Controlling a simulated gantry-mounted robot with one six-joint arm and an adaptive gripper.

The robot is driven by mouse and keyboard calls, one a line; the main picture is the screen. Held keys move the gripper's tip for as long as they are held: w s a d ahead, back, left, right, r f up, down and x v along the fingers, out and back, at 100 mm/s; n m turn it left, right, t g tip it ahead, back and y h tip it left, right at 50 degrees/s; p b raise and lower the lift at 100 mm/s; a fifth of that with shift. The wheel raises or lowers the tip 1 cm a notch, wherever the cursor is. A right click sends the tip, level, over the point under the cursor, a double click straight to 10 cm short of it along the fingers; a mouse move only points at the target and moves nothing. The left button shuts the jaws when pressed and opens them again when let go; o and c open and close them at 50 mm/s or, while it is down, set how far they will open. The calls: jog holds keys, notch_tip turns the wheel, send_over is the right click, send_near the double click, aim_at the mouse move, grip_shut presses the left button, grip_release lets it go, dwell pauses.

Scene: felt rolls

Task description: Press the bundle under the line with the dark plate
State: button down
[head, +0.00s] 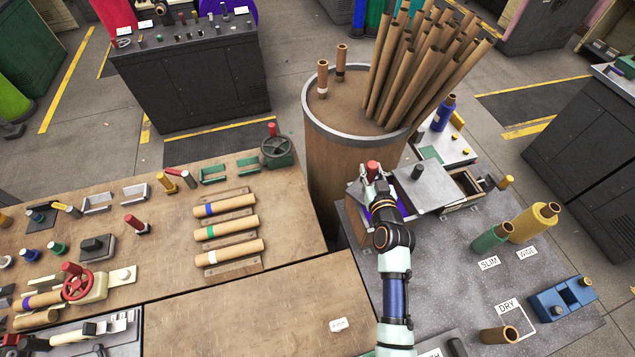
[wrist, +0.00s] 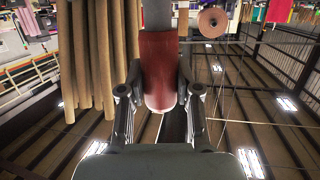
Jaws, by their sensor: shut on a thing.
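My gripper (head: 375,178) is shut on a red handle (head: 372,167) above the left end of the grey bench at the right. In the wrist view the red handle (wrist: 160,70) stands between the two fingers, with a dark grey part (wrist: 159,14) beyond it. I cannot tell whether this is the dark plate; its far end is hidden. Just below my gripper is an open box with something purple (head: 381,206) inside, partly hidden by my arm. I cannot make out a bundle or a line there.
A light grey plate with a knob (head: 424,190) lies right of my gripper, beside a small open wooden box (head: 462,187). A big drum (head: 350,165) with several tall tubes (head: 425,60) stands behind.

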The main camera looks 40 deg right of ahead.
jog(key=s+d+r+m+h, duration=0.1)
jog(key=s+d, duration=0.3)
jog(key=d, duration=0.1)
jog(key=shift+s+d+r+g+p, duration=0.2)
jog(key=shift+d+r+g+p, duration=0.1)
jog(key=shift+d+p, duration=0.1)
notch_tip(320, 180, down, 6)
jog(key=b, duration=0.6)
jog(key=shift+r, duration=0.2)
jog(key=shift+f+b, duration=3.7)
jog(key=shift+b, duration=0.15)
dwell(0.4)
jog(key=shift+r, duration=0.1)
notch_tip(320, 180, up, 15)
jog(key=p, duration=1.2)
dwell(0.5)
